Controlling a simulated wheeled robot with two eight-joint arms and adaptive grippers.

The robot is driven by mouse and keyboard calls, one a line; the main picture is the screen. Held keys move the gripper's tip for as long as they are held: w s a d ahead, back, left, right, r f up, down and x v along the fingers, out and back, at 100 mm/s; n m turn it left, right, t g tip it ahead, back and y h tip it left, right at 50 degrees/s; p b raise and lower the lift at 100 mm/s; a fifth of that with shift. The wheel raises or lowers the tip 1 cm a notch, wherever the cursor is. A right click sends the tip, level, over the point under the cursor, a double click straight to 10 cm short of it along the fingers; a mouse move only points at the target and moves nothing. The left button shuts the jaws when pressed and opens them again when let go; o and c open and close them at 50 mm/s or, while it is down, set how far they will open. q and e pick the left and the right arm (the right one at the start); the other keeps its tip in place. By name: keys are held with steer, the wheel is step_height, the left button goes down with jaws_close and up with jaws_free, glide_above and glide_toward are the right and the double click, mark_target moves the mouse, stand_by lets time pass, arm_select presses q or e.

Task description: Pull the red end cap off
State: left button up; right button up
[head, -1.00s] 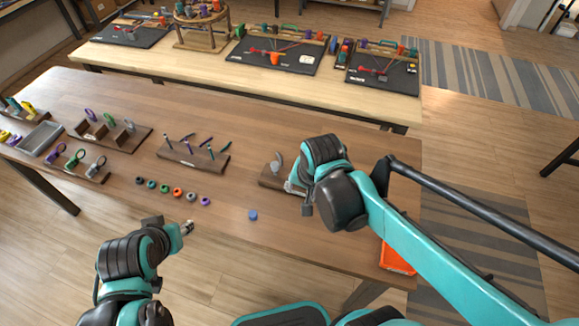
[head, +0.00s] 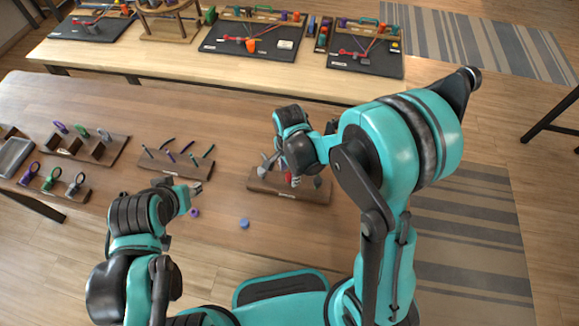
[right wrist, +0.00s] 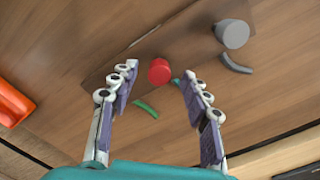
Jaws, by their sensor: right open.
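The red end cap (right wrist: 159,71) shows in the right wrist view between and just beyond my open right fingertips (right wrist: 155,74). I see no contact with either finger. In the head view a bit of red (head: 288,178) shows below my right gripper (head: 292,172), which hangs over the wooden stand (head: 262,187) and hides part of it. A grey end cap (right wrist: 231,33) stands to the right of the red one in the right wrist view. My left gripper (head: 196,188) is over the table's near left part, away from the stand; its finger opening is too small to tell.
An orange bin (right wrist: 12,102) is at the left edge of the right wrist view.

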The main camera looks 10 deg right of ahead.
mark_target(289, 176)
steer(key=shift+f, duration=0.6)
steer(key=c, duration=1.1)
steer(key=shift+r, duration=0.2)
steer(key=shift+r+p, duration=2)
steer(key=shift+r, duration=0.85)
